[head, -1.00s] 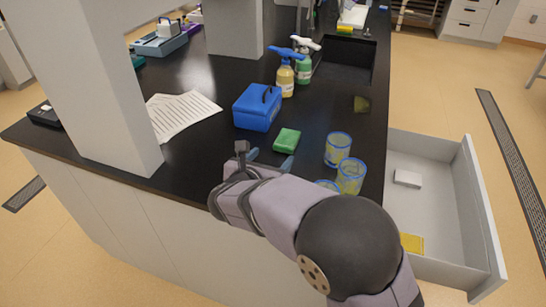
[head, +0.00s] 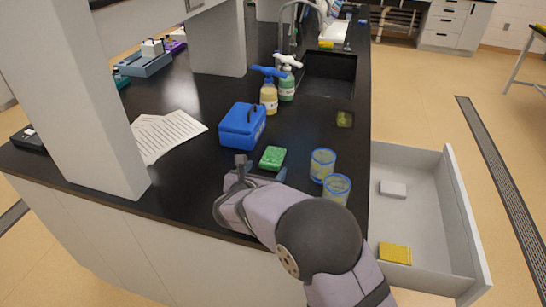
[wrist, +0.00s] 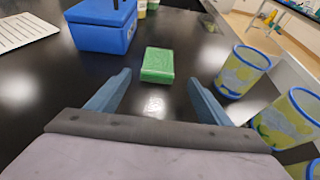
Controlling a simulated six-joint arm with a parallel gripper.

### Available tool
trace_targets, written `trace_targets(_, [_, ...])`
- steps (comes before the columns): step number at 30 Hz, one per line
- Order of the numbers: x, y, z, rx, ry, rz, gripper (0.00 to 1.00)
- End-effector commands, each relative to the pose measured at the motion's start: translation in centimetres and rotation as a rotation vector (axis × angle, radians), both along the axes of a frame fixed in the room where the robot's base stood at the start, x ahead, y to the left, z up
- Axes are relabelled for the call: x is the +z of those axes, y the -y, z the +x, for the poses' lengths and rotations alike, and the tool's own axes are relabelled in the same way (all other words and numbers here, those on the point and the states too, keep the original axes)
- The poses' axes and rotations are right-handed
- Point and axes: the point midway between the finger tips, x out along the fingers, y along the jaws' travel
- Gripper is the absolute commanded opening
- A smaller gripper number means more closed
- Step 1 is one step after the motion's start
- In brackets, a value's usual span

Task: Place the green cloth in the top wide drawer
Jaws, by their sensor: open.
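The green cloth (head: 273,157), a small folded block, lies flat on the black counter in front of the blue box. In the wrist view the green cloth (wrist: 157,65) is ahead of my gripper, roughly centred between the fingers. My gripper (head: 262,170) is open and low over the counter, just short of the cloth; its blue fingers (wrist: 155,88) hold nothing. The wide drawer (head: 415,210) is pulled open at the right of the counter. A white block (head: 393,189) and a yellow folded cloth (head: 395,253) lie inside it, with bare floor between them.
Blue-rimmed cups (head: 322,165) stand right of the cloth, between it and the drawer. A blue box (head: 242,125) and spray bottles (head: 269,96) stand behind it. Papers (head: 167,135) and a grey post (head: 85,110) are at left. A sink (head: 328,75) is farther back.

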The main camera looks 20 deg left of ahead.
Motion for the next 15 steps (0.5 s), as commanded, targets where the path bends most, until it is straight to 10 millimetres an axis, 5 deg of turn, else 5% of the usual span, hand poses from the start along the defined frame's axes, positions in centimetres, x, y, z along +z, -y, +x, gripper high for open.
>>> trace_targets(15, [-0.8, 0.0, 2.1, 0.0, -0.001, -0.001, 0.73])
